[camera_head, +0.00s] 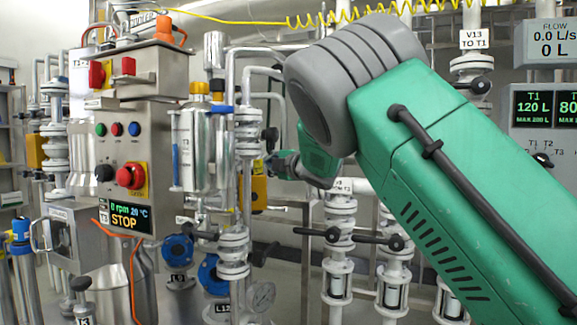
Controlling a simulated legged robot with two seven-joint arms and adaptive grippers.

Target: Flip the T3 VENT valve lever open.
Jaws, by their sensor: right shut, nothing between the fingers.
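My right arm, green and grey, comes in from the right and crosses the middle of the view. My right gripper (275,166) shows small and dark at its far end, beside the white vertical pipe with flanges. It is shut and holds nothing that I can see. I cannot read a T3 VENT label, so I cannot tell for sure which lever it is. A T3 tag (85,321) shows at the bottom left edge. My left gripper is not in view.
A control box (124,150) with buttons, a red emergency stop (130,175) and a STOP display stands at left. Blue flanged valves (178,247) sit low behind. Black-handled valves (333,235) on white pipes stand below my arm. A yellow coiled hose (345,13) hangs above.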

